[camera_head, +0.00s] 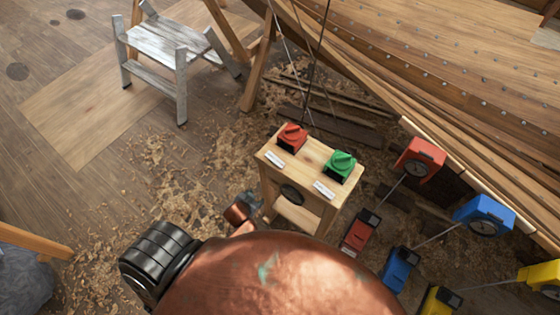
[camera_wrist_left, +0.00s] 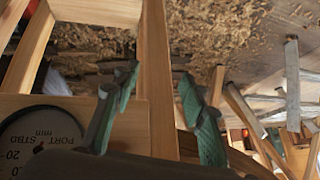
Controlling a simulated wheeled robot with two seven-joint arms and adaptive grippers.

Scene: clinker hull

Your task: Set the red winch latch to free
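The red winch latch (camera_head: 291,136) sits at the left of the top of a small wooden stand (camera_head: 313,156), with a white label in front of it. A green latch (camera_head: 341,165) sits at the right of the same top. My left gripper (camera_head: 245,206) is low, left of the stand and below its top, apart from the red latch. In the left wrist view my left gripper's two green-padded fingers (camera_wrist_left: 158,80) are spread, with a wooden post of the stand (camera_wrist_left: 157,75) showing between them. The red latch cannot be made out there. My right gripper is in neither view.
A round gauge marked PORT STBD (camera_wrist_left: 42,145) is on the stand's front. Red (camera_head: 420,158), blue (camera_head: 485,215) and yellow (camera_head: 541,277) devices stand at right by the planked hull (camera_head: 450,70). A grey stepladder (camera_head: 165,50) stands at back left. Shavings cover the floor at left.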

